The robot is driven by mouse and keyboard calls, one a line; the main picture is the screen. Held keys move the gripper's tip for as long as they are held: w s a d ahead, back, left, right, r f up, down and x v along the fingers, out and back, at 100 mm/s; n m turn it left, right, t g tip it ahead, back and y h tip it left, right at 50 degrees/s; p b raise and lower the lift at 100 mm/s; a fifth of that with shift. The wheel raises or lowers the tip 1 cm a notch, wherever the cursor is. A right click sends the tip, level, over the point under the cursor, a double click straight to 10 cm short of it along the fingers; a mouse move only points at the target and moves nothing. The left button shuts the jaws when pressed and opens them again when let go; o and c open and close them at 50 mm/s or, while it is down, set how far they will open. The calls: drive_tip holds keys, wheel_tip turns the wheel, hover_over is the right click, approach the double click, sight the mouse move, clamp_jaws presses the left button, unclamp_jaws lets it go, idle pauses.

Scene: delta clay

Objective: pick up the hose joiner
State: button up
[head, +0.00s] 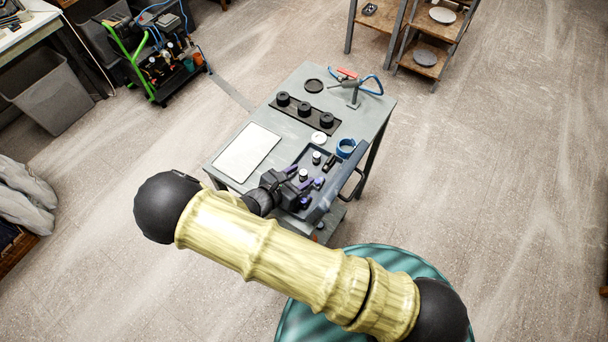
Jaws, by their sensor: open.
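My gripper (306,180) is open, with dark jaws and purple fingers. It reaches from the left over the grey tray (324,203) at the front of the small table. Several small parts are in the tray: a white-topped piece (303,174) close to the fingers, another pale-topped piece (316,157) farther back, and a dark elongated piece (329,162) to the right. They are too small to tell which is the hose joiner. The arm and gripper hide the tray's near left part. I cannot tell whether the fingers touch anything.
On the grey table (225,163) are a white sheet (247,152), a dark rack with black round pieces (304,113), a white disc (318,137), blue tape (346,147) and a tool with a blue hose (352,88). A raised grey panel (345,178) borders the tray's right.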

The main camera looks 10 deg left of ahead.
clamp_jaws()
drive_tip(key=shift+r, duration=0.1)
wheel_tip(320, 180, up, 18)
drive_tip(key=b, duration=0.1)
idle(0.6)
idle(0.4)
